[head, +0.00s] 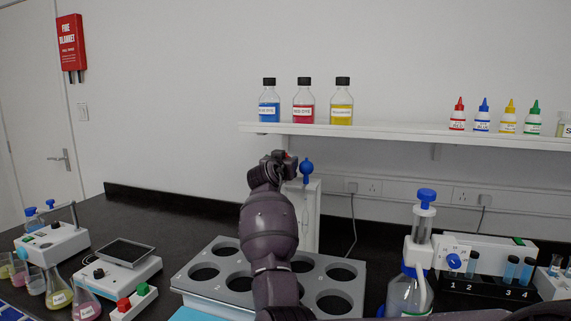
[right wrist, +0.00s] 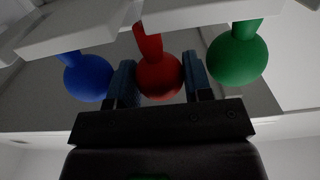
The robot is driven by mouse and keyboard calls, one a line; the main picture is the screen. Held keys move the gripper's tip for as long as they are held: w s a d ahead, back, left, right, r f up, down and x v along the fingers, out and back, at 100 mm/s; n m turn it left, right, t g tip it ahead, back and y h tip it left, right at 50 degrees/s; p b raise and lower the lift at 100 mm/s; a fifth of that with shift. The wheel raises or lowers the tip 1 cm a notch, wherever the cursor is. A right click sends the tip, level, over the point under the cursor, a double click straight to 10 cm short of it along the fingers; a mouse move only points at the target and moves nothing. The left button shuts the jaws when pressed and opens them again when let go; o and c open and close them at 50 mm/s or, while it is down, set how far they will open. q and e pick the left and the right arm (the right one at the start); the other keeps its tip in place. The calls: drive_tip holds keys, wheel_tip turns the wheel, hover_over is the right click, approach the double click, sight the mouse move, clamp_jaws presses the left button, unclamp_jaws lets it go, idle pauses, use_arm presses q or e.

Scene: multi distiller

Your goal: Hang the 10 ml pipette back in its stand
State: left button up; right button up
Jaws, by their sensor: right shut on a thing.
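My right gripper (head: 276,160) is at the top of the white pipette stand (head: 308,225) at the back of the bench. In the right wrist view its blue-padded fingers (right wrist: 160,80) are shut on a red-bulbed pipette (right wrist: 159,77), whose red neck runs up beside the stand's white holder (right wrist: 195,14). A blue-bulbed pipette (right wrist: 88,77) and a green-bulbed pipette (right wrist: 238,60) are on either side of it. The blue bulb (head: 306,166) also shows right of my gripper in the head view. I cannot read a volume marking, or tell whether the red pipette rests in its slot. My left gripper is out of view.
A grey rack with round holes (head: 220,262) lies under my right arm. A bottle-top dispenser (head: 410,285) and a tube rack (head: 470,285) stand to the right. A shelf with dye bottles (head: 304,103) is above the stand. Instruments and flasks (head: 85,305) fill the left.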

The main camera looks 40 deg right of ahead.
drive_tip(key=shift+f, duration=0.55)
drive_tip(key=o, duration=0.4)
drive_tip(key=shift+c, duration=0.2)
